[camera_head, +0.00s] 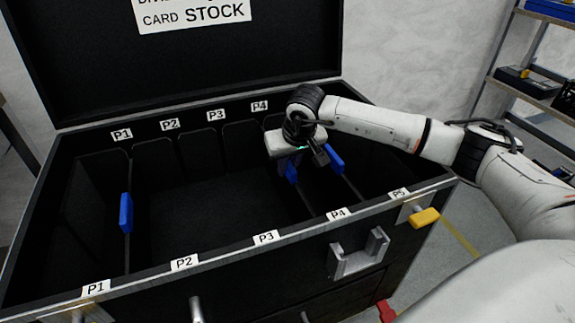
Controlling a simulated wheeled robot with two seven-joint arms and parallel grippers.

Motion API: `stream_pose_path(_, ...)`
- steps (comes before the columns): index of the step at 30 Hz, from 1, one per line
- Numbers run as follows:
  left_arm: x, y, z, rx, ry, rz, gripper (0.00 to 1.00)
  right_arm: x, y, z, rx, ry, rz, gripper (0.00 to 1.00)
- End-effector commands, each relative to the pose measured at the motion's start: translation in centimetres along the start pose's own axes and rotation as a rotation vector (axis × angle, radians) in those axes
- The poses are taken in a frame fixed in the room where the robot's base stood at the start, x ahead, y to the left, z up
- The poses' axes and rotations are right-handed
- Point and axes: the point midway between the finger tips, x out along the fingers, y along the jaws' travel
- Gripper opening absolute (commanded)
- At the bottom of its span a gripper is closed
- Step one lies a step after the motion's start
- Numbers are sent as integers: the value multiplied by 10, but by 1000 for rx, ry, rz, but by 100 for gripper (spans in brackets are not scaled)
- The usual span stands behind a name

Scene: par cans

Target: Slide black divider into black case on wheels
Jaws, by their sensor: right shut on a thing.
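The black case (215,285) stands open, with its lid raised at the back and slots marked P1 to P5 along its rims. My right gripper (295,160) is inside the case opening, toward the right, shut on the blue grip (292,173) of a black divider. That divider's dark panel is low in the case, near the P4 labels; I cannot tell how deep it sits. Another divider with a blue grip (335,159) stands just to its right. A third blue-gripped divider (126,213) stands at the left, by P1. My left gripper is out of view.
The lid (200,65) carries a white card stock sign (193,13). The middle of the case is empty. A yellow latch (425,217) and a metal handle (358,254) stick out at the front. Shelves (535,85) stand at the right.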

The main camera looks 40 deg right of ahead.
Motion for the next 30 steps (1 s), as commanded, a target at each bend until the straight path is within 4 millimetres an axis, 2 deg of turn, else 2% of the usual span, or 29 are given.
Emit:
stream_pose_path(5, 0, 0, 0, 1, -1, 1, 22, -1, 0, -1, 0, 3, -1, 0)
stream_pose_path(6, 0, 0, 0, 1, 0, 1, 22, -1, 0, -1, 0, 3, -1, 16)
stream_pose_path(10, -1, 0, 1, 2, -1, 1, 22, -1, 0, -1, 0, 2, -1, 36)
stream_pose_path(20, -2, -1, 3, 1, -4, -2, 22, -3, 0, 0, 0, -2, 0, 36)
stream_pose_path(24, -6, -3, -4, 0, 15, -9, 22, -22, 0, -1, -1, 1, -1, 36)
stream_pose_path(27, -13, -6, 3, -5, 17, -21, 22, -43, 0, -2, -2, 3, 0, 36)
stream_pose_path(30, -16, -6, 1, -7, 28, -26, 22, -64, 0, -2, -1, 3, 0, 36)
